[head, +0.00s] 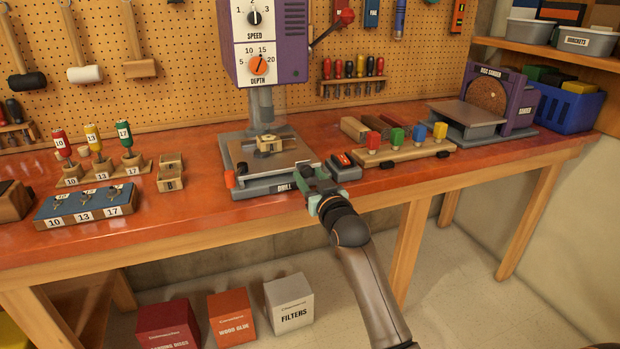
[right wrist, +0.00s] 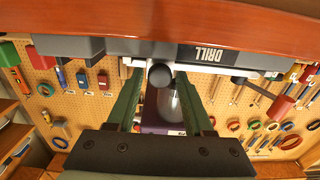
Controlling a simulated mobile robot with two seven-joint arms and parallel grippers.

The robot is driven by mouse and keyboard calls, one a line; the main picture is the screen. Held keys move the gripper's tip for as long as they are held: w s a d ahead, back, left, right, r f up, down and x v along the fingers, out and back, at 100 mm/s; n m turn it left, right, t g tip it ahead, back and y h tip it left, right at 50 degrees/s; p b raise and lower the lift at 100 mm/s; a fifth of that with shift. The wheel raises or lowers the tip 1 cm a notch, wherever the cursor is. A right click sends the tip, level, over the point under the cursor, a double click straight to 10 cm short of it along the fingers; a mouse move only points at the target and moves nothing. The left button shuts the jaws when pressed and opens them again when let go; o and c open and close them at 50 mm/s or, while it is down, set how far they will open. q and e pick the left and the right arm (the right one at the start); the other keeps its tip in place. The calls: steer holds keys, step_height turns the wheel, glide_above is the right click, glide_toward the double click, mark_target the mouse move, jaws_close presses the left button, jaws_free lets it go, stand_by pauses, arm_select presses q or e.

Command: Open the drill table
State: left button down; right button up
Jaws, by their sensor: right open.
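The drill press stands at the middle of the bench, with a grey drill table (head: 290,158) above a base labelled DRILL. A small wooden block in a clamp (head: 268,144) sits on the table. My right gripper (head: 312,178) is at the front right corner of the drill, fingers pointing toward it. In the right wrist view the green fingers (right wrist: 155,100) are apart, with a dark round knob (right wrist: 160,75) showing between them, under the upside-down DRILL label (right wrist: 207,54). I cannot tell whether the fingers touch it. My left gripper is not in view.
A switch box (head: 344,167) and a rack with coloured blocks (head: 405,150) stand right of the drill. An orange knob (head: 229,178) is at its front left. Boxes (head: 232,317) lie below the bench.

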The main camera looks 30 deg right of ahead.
steer(key=shift+c, duration=0.2)
jaws_close()
stand_by(1.3)
